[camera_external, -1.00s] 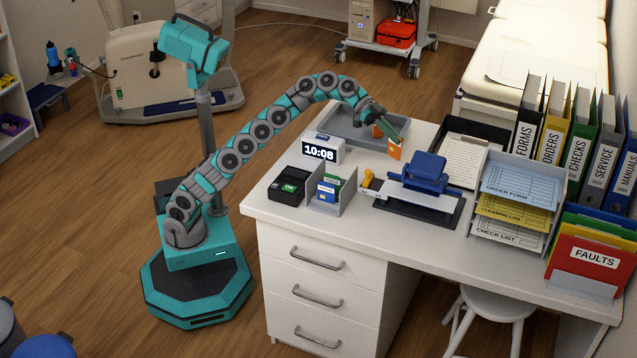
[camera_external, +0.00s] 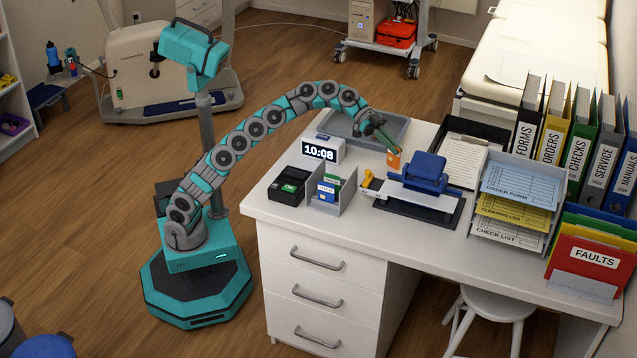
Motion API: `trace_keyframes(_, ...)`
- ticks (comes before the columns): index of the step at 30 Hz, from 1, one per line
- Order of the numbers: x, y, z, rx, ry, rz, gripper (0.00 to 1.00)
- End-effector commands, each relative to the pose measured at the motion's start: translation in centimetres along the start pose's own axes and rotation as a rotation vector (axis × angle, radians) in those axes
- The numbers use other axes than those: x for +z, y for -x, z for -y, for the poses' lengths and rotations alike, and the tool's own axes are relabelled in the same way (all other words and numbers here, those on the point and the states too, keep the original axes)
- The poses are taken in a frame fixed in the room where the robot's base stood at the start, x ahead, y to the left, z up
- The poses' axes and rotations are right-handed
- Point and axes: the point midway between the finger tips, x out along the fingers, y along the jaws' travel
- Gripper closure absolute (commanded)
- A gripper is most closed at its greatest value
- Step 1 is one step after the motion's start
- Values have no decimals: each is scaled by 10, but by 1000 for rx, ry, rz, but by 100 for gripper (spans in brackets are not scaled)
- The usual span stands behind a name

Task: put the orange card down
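The orange card (camera_external: 393,160) is at the tips of my gripper (camera_external: 389,146), just behind and left of the blue hole punch. The card is tilted upright, its lower edge close to the desk top (camera_external: 340,225); I cannot tell whether it touches. The gripper's fingers point down and to the right and appear shut on the card. They hide its upper part.
The blue punch (camera_external: 424,172) on its dark base stands right of the card. A grey tray (camera_external: 398,124) lies behind it. A clock reading 10:08 (camera_external: 323,150), a card reader (camera_external: 289,187) and a card holder (camera_external: 343,198) stand to the left.

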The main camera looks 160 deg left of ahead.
Motion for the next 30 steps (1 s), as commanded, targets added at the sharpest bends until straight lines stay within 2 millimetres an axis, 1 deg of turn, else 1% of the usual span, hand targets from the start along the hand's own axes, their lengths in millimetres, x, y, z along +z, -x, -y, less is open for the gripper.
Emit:
trace_keyframes(1,0,0,0,0,0,0,85)
trace_keyframes(5,-1,0,0,0,0,0,70)
trace_keyframes(6,-1,0,0,0,0,0,69)
trace_keyframes(14,-2,1,0,0,0,0,69)
trace_keyframes(16,-6,3,0,0,0,0,69)
trace_keyframes(17,-5,5,0,0,-1,-1,69)
trace_keyframes(20,-4,20,0,-2,0,-4,69)
trace_keyframes(27,-6,72,0,-3,-2,-7,69)
trace_keyframes(30,-5,90,0,-2,-3,-4,69)
